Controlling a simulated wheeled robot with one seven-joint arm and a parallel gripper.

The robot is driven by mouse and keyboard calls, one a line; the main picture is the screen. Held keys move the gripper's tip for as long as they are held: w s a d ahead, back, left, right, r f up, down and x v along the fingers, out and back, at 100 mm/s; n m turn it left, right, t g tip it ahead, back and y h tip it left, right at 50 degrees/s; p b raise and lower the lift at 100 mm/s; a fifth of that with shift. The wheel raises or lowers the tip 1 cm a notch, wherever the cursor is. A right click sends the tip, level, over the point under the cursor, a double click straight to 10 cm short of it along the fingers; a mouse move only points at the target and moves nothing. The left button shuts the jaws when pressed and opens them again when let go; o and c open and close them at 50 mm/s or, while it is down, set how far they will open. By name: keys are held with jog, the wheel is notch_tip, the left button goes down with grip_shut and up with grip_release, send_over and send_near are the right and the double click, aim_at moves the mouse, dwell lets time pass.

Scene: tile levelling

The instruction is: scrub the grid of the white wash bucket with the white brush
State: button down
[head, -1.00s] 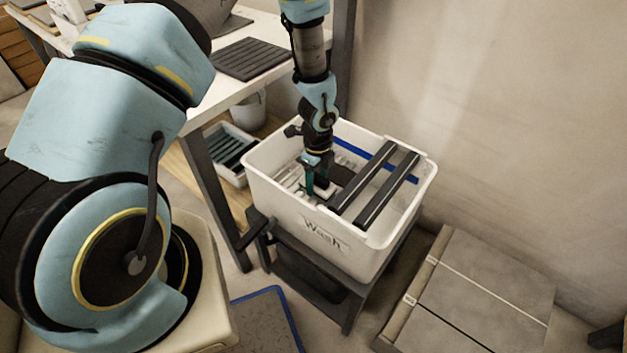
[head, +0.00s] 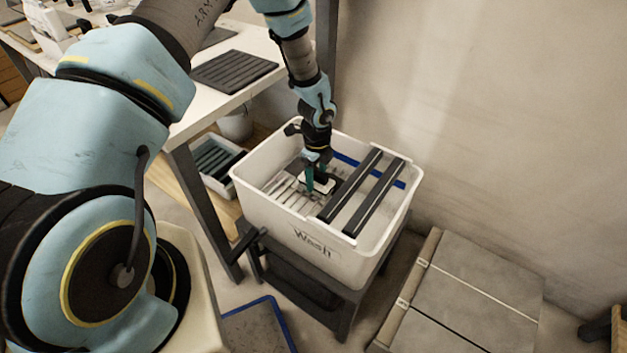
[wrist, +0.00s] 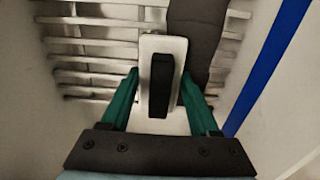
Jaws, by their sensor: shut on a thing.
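The white wash bucket (head: 275,220), marked "Wash", stands on a dark stand. Its pale slatted grid (head: 286,192) lies inside it, on the left half; the slats also show in the wrist view (wrist: 95,65). My gripper (head: 318,182) is down inside the bucket, its green fingers shut on the white brush (wrist: 172,55).
Two dark bars (head: 375,203) lie across the bucket's right part. A blue strip (head: 345,160) runs along the far inside. A worktable (head: 200,115) stands at left, with a shallow tray (head: 205,180) below. Large grey tiles (head: 480,270) lie at right by the wall.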

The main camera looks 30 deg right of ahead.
jog(key=shift+w+d, duration=0.1)
jog(key=shift+w, duration=0.05)
jog(key=shift+w+a+f+p, duration=0.1)
jog(key=shift+w+a+p, duration=0.1)
jog(key=shift+w+a, duration=0.7)
jog(key=shift+w+a+p, duration=0.15)
jog(key=shift+w+a, duration=0.3)
jog(key=shift+w, duration=0.9)
jog(key=shift+w+a+f+p, duration=0.1)
jog(key=shift+w+a+p, duration=0.1)
jog(key=shift+w+a, duration=0.7)
jog(key=shift+s+d+r, duration=0.1)
jog(key=shift+s+d, duration=0.65)
jog(key=shift+s, duration=0.35)
jog(key=shift+s+d+f, duration=0.1)
jog(key=shift+s+d, duration=0.7)
jog(key=shift+s, duration=0.3)
jog(key=shift+s+d+r, duration=0.1)
jog(key=shift+s+d, duration=0.65)
jog(key=shift+s, duration=0.35)
jog(key=shift+w+a+p, duration=0.1)
jog(key=shift+w+a, duration=0.6)
jog(key=shift+w, duration=0.5)
jog(key=shift+w+a+p, duration=0.15)
jog(key=shift+w+a, duration=0.5)
jog(key=shift+w, duration=0.55)
jog(key=shift+w+a+p, duration=0.1)
jog(key=shift+w+a, duration=0.6)
jog(key=shift+w, duration=0.5)
